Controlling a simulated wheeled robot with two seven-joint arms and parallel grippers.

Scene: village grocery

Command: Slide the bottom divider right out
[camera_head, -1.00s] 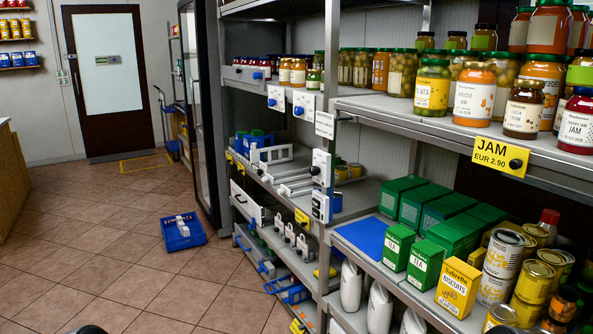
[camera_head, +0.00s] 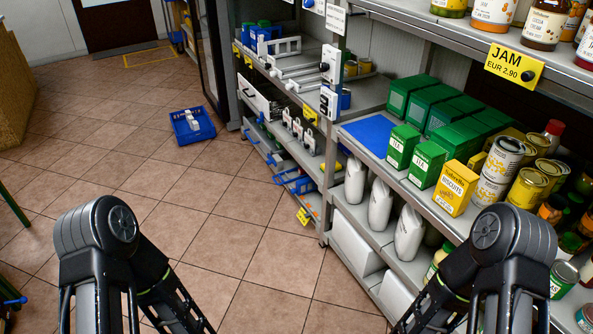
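Several pale grey bars that look like dividers (camera_head: 296,72) lie across the middle shelf of the far rack section. At their right end, two white blocks with dark knobs stand by the rack post, an upper one (camera_head: 327,63) and a lower one (camera_head: 328,102). I cannot tell for certain which part is the bottom divider. Neither gripper is in the picture.
A blue crate (camera_head: 192,126) with white items stands on the tiled floor (camera_head: 240,220). The near shelf holds green boxes (camera_head: 427,163), a yellow biscuit box (camera_head: 455,188) and cans (camera_head: 500,160). White bags (camera_head: 380,203) stand below. The floor left of the rack is mostly clear.

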